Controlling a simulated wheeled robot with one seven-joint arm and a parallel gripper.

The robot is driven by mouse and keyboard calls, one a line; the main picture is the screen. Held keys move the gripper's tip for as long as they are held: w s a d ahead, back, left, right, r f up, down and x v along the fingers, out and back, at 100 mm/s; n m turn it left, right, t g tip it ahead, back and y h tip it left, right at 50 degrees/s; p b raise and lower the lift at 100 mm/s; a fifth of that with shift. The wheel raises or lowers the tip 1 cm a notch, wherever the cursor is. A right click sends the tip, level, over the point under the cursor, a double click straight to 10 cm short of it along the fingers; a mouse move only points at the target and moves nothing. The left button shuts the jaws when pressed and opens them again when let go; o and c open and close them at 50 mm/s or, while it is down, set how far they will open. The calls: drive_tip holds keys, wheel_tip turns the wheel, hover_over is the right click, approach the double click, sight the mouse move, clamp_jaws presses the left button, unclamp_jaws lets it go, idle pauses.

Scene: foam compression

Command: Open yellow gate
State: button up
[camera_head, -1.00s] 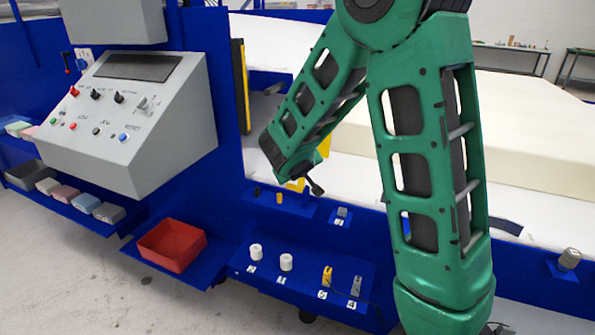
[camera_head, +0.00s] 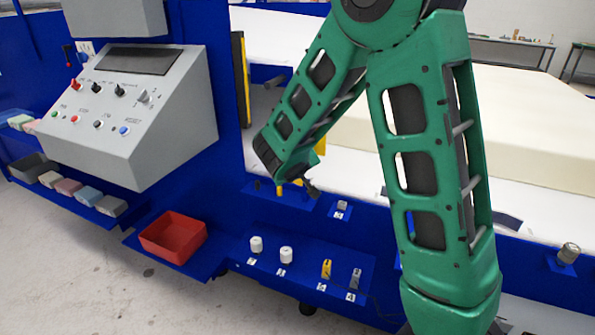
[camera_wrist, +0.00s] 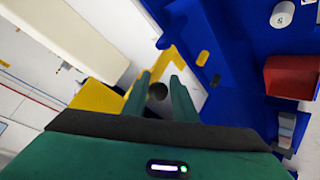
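The yellow gate (camera_wrist: 98,97) shows in the wrist view as yellow pieces beside and beyond my gripper (camera_wrist: 161,76). My gripper's two green fingers stand apart. A dark round knob (camera_wrist: 158,91) appears between them, close to the left finger; I cannot tell whether they touch it. In the head view only a small yellow part (camera_head: 320,147) shows behind the end of my green arm, with a dark stub near it. My fingers are mostly hidden there by the arm.
A grey control console (camera_head: 140,110) stands at left. Below are a red tray (camera_head: 172,238) and a blue shelf (camera_head: 310,262) with white cylinders and small yellow and grey blocks. A large cream foam block (camera_head: 520,120) lies at right behind my arm.

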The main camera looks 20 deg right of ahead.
drive_tip(key=o, duration=0.3)
drive_tip(key=shift+w+a+y, duration=0.3)
drive_tip(key=shift+w+a, duration=0.05)
drive_tip(key=shift+a, duration=0.45)
drive_tip(key=shift+d+r, duration=0.1)
drive_tip(key=shift+d+r, duration=0.15)
drive_tip(key=v, duration=1)
drive_tip(key=shift+s, duration=0.4)
